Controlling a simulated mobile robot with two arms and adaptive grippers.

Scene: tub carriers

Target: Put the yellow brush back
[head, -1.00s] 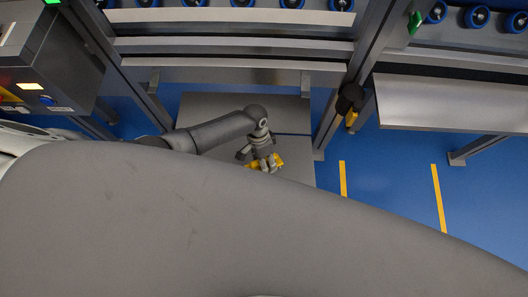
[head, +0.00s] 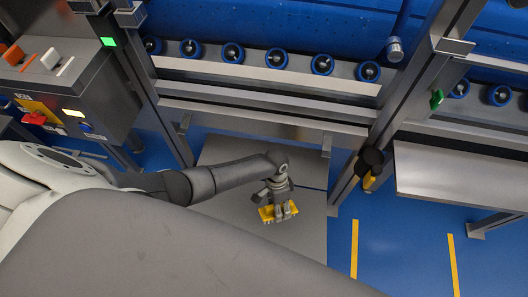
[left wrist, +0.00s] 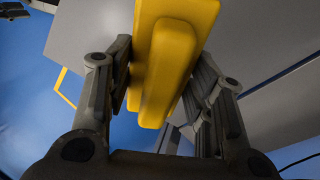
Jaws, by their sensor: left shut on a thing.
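My left gripper (head: 281,209) is shut on a yellow brush (head: 266,214) and holds it over the grey plate (head: 228,229) in the head view. In the left wrist view the yellow brush (left wrist: 172,60) stands out between the two fingers of my left gripper (left wrist: 165,85). Its far end runs out of the picture at the top, and I cannot see bristles. A black holder with a yellow part (head: 369,180) is on the metal post to the right. My right gripper is not in view.
A roller conveyor (head: 270,85) with blue wheels runs along the back. A control box (head: 60,85) with buttons stands at the left. A metal post (head: 400,110) and a grey shelf (head: 460,180) are at the right. Blue floor with yellow lines (head: 354,250) lies in front.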

